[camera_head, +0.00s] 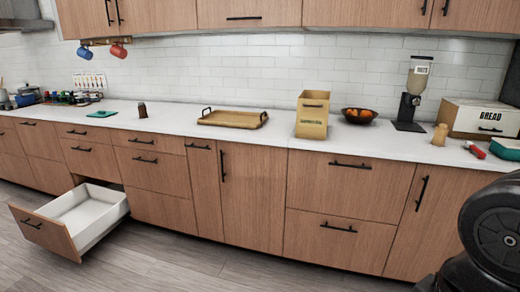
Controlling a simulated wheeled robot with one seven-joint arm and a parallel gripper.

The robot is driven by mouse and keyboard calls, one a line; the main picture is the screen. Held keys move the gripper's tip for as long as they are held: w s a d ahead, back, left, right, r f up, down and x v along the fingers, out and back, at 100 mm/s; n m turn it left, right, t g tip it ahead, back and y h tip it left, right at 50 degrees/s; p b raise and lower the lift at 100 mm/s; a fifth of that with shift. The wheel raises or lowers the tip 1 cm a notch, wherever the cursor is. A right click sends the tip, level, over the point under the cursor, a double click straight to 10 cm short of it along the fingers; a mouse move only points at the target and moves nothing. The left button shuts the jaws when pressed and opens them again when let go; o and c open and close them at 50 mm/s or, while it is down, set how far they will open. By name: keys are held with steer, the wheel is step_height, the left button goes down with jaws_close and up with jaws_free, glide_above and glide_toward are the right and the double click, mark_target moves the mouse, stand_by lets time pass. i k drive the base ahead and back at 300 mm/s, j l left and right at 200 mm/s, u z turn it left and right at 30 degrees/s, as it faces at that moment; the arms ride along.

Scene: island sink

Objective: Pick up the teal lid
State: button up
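A flat teal piece (102,114) lies on the white counter at the left; it is too small to tell whether it is a lid. Another teal item (507,147), with a pale top, sits at the right edge of the counter and is cut off by the frame. I cannot tell which of the two is the teal lid. My gripper is not in view; only a dark, rounded part of my own body shows at the lower right, well in front of the counter.
An open drawer (88,214) juts out at the lower left. The counter holds a wooden tray (232,119), a tan box (312,116), a fruit bowl (359,115), a dispenser (413,95), a bread box (482,119) and a red-handled item (474,150). The floor in front is clear.

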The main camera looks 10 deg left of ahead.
mark_target(102, 113)
steer(key=i+j+u, duration=0.25)
steer(key=i+u, duration=0.7)
steer(key=i+l+u, duration=0.1)
steer(key=i+u, duration=0.35)
steer(key=i+l+u, duration=0.35)
steer(key=i+u, duration=0.15)
steer(key=i+j+u, duration=0.2)
steer(key=i+u, duration=0.2)
steer(key=i, duration=0.6)
steer(key=i+l+u, duration=0.1)
steer(key=i+u, duration=0.3)
steer(key=i, duration=0.6)
